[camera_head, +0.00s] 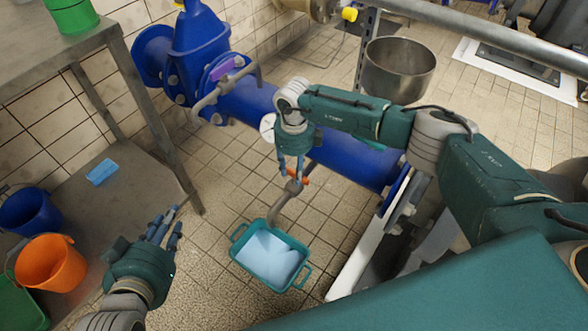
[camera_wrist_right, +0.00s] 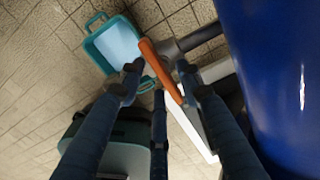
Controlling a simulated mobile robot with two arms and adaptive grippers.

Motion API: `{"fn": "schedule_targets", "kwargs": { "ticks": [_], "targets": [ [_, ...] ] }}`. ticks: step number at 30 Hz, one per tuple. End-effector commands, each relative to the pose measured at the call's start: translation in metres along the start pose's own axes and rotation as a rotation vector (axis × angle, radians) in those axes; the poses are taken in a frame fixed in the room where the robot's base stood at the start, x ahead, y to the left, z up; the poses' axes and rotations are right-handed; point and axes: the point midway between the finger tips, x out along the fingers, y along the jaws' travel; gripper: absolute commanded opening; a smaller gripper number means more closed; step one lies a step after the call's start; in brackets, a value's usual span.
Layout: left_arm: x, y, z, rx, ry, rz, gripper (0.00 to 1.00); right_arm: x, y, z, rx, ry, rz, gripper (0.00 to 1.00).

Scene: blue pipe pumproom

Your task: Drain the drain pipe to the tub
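A teal tub (camera_head: 236,252) with two handles stands on the tiled floor below the blue pipe. A pale blue surface fills its inside; I cannot tell whether that is water. The curved grey drain pipe (camera_head: 284,207) comes off the blue pipe, its mouth over the tub's upper edge. Its orange valve lever (camera_head: 299,177) is at my right gripper (camera_head: 290,170). In the right wrist view, the lever (camera_wrist_right: 158,68) lies between the spread fingers (camera_wrist_right: 158,72), with gaps visible; contact is unclear. The tub (camera_wrist_right: 90,42) shows beyond. My left gripper (camera_head: 166,222) is open and empty, left of the tub.
The large blue pipe (camera_head: 345,160) runs across the middle, with a gauge (camera_head: 267,127). A metal table (camera_head: 60,50) stands upper left. An orange bucket (camera_head: 50,263), a blue bucket (camera_head: 28,210) and a blue sponge (camera_head: 102,172) are at left. A steel bowl (camera_head: 398,70) is behind.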

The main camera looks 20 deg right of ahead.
Motion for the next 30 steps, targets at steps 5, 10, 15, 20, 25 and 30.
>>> {"fn": "schedule_targets", "kwargs": {
  "ticks": [5, 10, 15, 20, 25, 30],
  "targets": [
    [0.0, 0.0, -0.001, 0.0, 0.001, 0.0, 0.26, -0.017, -0.001, 0.001, -0.001, -0.003, -0.001, 0.35],
    [0.0, 0.0, 0.0, 0.0, 0.001, 0.0, 0.26, -0.052, -0.001, 0.001, -0.002, -0.004, -0.002, 0.35],
    [0.0, 0.0, 0.0, 0.0, 0.0, 0.0, 0.26, -0.087, -0.001, 0.001, 0.0, -0.004, -0.002, 0.35],
    [0.0, 0.0, 0.0, 0.0, 0.0, 0.0, 0.26, -0.11, -0.001, 0.001, 0.001, -0.003, -0.002, 0.35],
    [0.0, 0.0, 0.0, 0.0, 0.0, 0.0, 0.26, -0.119, -0.001, 0.0, 0.002, -0.001, 0.0, 0.35],
    [0.0, 0.0, 0.0, 0.0, 0.0, 0.0, 0.26, -0.12, 0.0, 0.0, 0.002, -0.001, 0.0, 0.35]
  ]
}}
